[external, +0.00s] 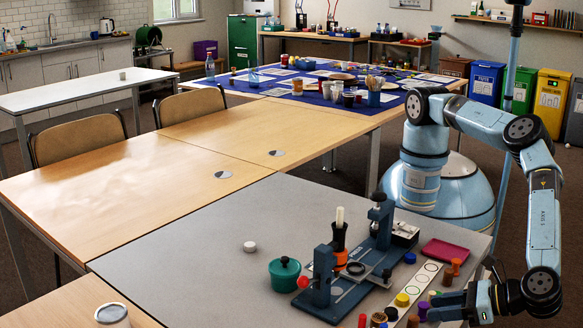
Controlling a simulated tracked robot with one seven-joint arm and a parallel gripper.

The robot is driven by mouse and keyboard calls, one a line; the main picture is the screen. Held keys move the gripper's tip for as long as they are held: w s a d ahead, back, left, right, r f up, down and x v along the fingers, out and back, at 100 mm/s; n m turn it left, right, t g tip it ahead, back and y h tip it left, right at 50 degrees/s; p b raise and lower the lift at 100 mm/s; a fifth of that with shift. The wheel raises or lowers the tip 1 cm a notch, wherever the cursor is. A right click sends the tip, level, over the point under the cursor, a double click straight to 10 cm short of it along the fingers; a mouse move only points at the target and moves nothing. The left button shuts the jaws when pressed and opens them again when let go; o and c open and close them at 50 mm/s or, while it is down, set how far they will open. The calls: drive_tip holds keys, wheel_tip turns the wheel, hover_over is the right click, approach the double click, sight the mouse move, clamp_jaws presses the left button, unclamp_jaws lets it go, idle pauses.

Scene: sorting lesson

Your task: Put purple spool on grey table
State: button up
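The grey table (190,255) fills the foreground, with a wide bare area at its left. My gripper (430,307) is low over its front right part, pointing left among small coloured pieces. I cannot tell whether its fingers are open or shut, or whether they hold anything. A small dark purple piece (435,294) just above the fingers may be the purple spool; it is partly hidden and too small to be sure. A red piece (423,309) is right by the fingertips.
A blue clamp-like device (345,285) stands mid-table with a dark and orange upright piece in it. A green lidded pot (285,275) and a white cap (249,246) are left of it. A magenta tray (446,249), a pale strip with circles (417,283) and several coloured pieces lie right.

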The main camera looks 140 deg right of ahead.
drive_tip(key=v, duration=0.8)
drive_tip(key=w+d+r+m+g+y, duration=0.1)
drive_tip(key=d+r+m+g+y, duration=0.15)
drive_tip(key=d+r, duration=0.6)
drive_tip(key=w+d+r+m+g+y, duration=0.15)
drive_tip(key=d+r+m, duration=0.25)
drive_tip(key=d+r, duration=0.5)
drive_tip(key=s+d+r+m+y, duration=0.2)
drive_tip(key=s+d+r+y, duration=0.15)
drive_tip(key=d+r, duration=0.35)
drive_tip(key=s+d+r+m+y, duration=0.25)
drive_tip(key=s+d+r, duration=0.3)
drive_tip(key=d, duration=0.35)
drive_tip(key=s+d+r+m+t+y, duration=0.1)
drive_tip(key=s+d+r+m, duration=0.3)
drive_tip(key=s, duration=0.5)
drive_tip(key=s+d+r+m+t+y, duration=0.1)
drive_tip(key=s+d+r+y, duration=0.1)
drive_tip(key=s+d+r, duration=0.6)
drive_tip(key=s+a+f+m+t, duration=0.1)
drive_tip(key=s+f+m+t, duration=0.1)
drive_tip(key=s, duration=1)
drive_tip(key=s+a+f+m+t, duration=0.1)
drive_tip(key=s+f+m+t, duration=0.1)
drive_tip(key=s, duration=1)
drive_tip(key=shift+a+f+m, duration=0.25)
drive_tip(key=shift+f+m, duration=0.1)
drive_tip(key=shift+m, duration=0.15)
drive_tip(key=shift+s, duration=0.1)
